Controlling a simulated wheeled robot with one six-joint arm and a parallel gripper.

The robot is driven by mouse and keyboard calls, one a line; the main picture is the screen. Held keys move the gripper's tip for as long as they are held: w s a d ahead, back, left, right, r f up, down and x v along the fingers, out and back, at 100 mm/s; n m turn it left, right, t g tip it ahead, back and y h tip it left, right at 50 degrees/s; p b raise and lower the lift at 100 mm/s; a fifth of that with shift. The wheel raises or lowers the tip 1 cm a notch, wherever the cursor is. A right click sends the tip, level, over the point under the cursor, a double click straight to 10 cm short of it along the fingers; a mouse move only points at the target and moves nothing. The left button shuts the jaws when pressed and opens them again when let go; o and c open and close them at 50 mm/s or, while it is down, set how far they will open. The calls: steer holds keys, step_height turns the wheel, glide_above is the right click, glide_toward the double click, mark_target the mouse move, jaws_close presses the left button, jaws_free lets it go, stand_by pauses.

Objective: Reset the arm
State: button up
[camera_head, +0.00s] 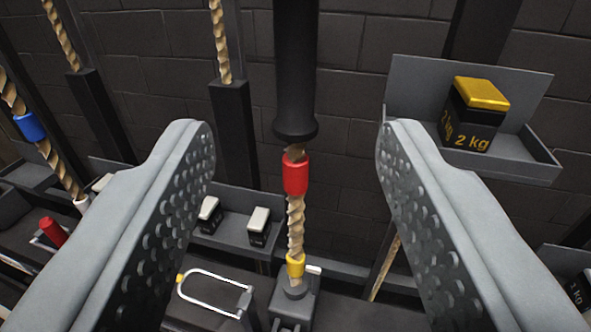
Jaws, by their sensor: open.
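My gripper (298,150) is open, with one grey, studded finger on each side of the picture. Nothing is held between the fingers. A hanging rope (296,222) with a red band (295,174) and a yellow band (296,265) shows in the gap between them, beyond the fingertips. Its upper part goes into a black tube (295,70), and its lower end meets a dark block (293,302). The fingers hide parts of the shelf and floor behind them.
A wall tray (545,165) at the right holds a black 2 kg weight with a yellow top (482,95). Smaller white-topped weights (259,227) sit on a low shelf. A rope with a blue band (30,126) hangs at the left. A dark block wall (350,100) stands behind.

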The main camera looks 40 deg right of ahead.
stand_by(0.5)
steer(key=s+d+f+n+g+y, duration=0.2)
steer(key=s+d+f+n+y, duration=0.3)
steer(key=s+d+f+y, duration=0.45)
steer(key=s+r+n+t+y, duration=0.1)
steer(key=s+r+t, duration=0.1)
steer(key=s, duration=0.6)
steer(key=s+r+n+t+y, duration=0.1)
steer(key=s+r+t, duration=0.2)
steer(key=s, duration=0.5)
steer(key=shift+d+r+n, duration=0.35)
steer(key=shift+d+n, duration=0.05)
